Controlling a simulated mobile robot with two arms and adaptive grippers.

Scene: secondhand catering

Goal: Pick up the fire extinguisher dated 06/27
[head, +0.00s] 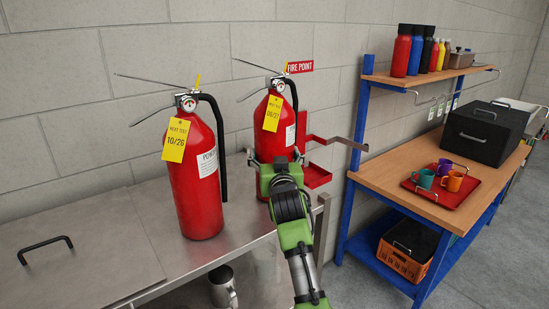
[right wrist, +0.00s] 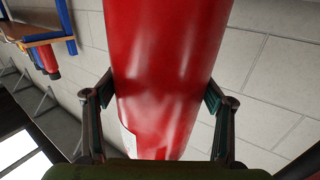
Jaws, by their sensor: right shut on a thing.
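Two red fire extinguishers stand by the wall. The nearer one, with the yellow tag 10/26 (head: 196,180), stands upright on the metal counter. The other, with the yellow tag 06/27 (head: 274,130), is upright just behind and to the right. My right gripper (head: 279,166) is shut around the body of the 06/27 extinguisher and hides its lower part in the head view. In the right wrist view the red cylinder (right wrist: 170,70) fills the space between both fingers (right wrist: 158,115). Whether its base touches the counter is hidden. My left gripper is not in view.
The metal counter (head: 95,225) has a lid with a black handle at left. A red wall bracket (head: 318,176) is right of the held extinguisher. The wooden workbench (head: 385,175) holds a red tray (head: 438,198) with cups and a black box (head: 483,133). A metal jug (head: 222,288) stands below the counter.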

